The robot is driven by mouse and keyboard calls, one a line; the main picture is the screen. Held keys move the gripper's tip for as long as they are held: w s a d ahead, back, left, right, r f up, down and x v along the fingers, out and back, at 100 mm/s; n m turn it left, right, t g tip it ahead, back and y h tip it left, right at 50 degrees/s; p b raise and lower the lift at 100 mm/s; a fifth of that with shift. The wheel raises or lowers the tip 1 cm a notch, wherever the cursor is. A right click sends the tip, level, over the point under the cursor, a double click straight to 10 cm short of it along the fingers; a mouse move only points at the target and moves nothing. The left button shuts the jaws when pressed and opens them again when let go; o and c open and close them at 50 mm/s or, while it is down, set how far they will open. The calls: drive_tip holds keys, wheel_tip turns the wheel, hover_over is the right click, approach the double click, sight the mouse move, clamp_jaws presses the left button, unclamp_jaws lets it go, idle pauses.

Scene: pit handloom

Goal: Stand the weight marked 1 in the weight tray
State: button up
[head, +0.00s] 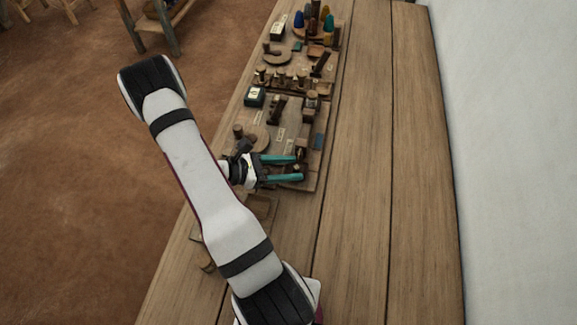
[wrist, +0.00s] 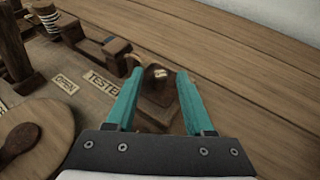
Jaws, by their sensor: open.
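My gripper (head: 299,168) is open and empty, with teal fingers over the near right end of the wooden board. In the wrist view, a dark wooden piece with a small shiny top (wrist: 158,74) shows between and beyond the fingertips (wrist: 158,80). I cannot tell whether the fingers are level with it. Several small knobbed pieces (head: 278,80) stand in a row midway along the board; they may be weights, but no mark 1 is readable.
The board carries OPEN (wrist: 66,84) and TESTED (wrist: 103,82) labels, a round wooden disc with a knob (wrist: 36,130), and a dark boxy gauge (head: 255,96). Coloured cones (head: 328,24) stand at the far end. The bench (head: 360,150) right of the board is clear.

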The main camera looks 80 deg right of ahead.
drive_tip(key=shift+r, duration=0.2)
drive_tip(key=v, duration=1.2)
drive_tip(key=w+a+r+m+t+y, duration=0.25)
drive_tip(key=a+r+m+t, duration=0.2)
drive_tip(key=a+r, duration=0.5)
drive_tip(key=s+a+r+m+t+y, duration=0.2)
drive_tip(key=a+m+t+y, duration=0.1)
drive_tip(key=a, duration=0.7)
drive_tip(key=s+a+r+m+t+y, duration=0.2)
drive_tip(key=a+m+t+y, duration=0.1)
drive_tip(key=a, duration=0.8)
drive_tip(key=shift+s+a+r+m+t, duration=0.25)
drive_tip(key=shift+r+m+t, duration=0.2)
drive_tip(key=shift+m, duration=0.1)
